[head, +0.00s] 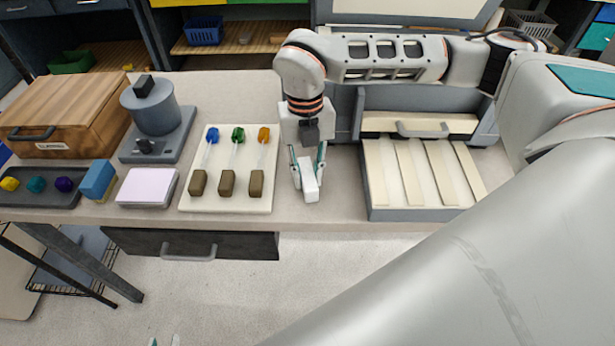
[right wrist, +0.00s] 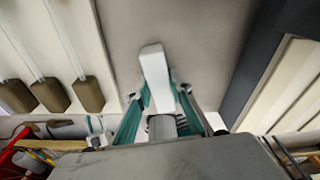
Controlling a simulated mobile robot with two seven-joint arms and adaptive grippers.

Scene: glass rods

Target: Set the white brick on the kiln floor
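The white brick (head: 309,186) is long and narrow and hangs between the fingers of my right gripper (head: 307,172), over the bench between the rod board and the kiln. In the right wrist view the brick (right wrist: 155,65) sticks out past the teal fingers (right wrist: 162,105), which are closed around its near end.
A cream board (head: 225,206) left of the right gripper holds three glass rods with coloured ends and brown blocks. Further left are a pale pad (head: 148,187), a blue block (head: 97,178), a grey device (head: 152,108) and a wooden box (head: 68,105). My right forearm passes above the kiln.

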